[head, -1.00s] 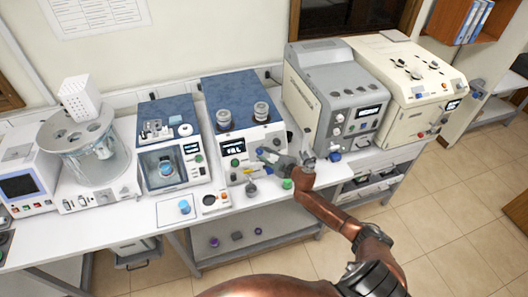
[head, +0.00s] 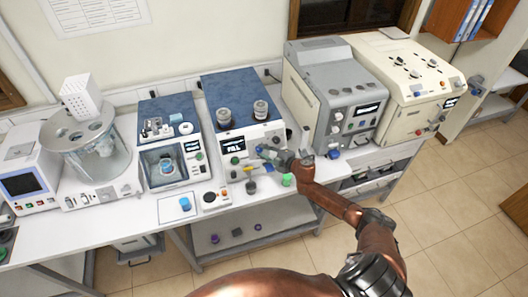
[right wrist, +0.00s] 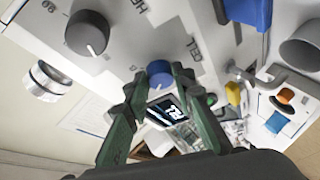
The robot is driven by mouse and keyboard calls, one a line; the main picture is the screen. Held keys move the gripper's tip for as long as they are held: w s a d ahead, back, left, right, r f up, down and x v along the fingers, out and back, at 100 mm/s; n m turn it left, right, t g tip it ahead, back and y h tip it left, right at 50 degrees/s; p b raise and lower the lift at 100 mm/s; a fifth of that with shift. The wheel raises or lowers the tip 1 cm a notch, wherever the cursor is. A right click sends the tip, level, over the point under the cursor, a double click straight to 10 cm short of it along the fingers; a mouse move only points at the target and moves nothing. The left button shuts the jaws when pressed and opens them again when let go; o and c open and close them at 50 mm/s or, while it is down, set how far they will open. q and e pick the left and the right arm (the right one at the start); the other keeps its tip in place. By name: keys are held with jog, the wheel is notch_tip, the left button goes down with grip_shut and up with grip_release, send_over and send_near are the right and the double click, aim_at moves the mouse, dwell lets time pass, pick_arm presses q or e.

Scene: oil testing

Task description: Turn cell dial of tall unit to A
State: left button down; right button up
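The tall unit (head: 238,98) is blue-topped with a white front and a lit display (head: 233,146). Its blue cell dial (right wrist: 159,76) shows in the right wrist view beside the lettering "CELL". My right gripper (head: 262,151) is at the unit's front, right of the display. In the right wrist view its two green fingers (right wrist: 158,82) stand on either side of the dial and appear closed on it. The dial's pointer mark and its letters are too unclear to read. My left gripper is not in view.
A dark grey dial (right wrist: 87,33) sits on the same panel. A grey unit (head: 335,95) stands close on the right and a smaller blue-topped unit (head: 168,108) on the left. A green-capped item (head: 287,180) and a dark small vessel (head: 251,187) stand on the bench below my gripper.

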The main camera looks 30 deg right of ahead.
jog(key=o, duration=0.5)
jog(key=shift+c, duration=0.2)
jog(key=v, duration=1.2)
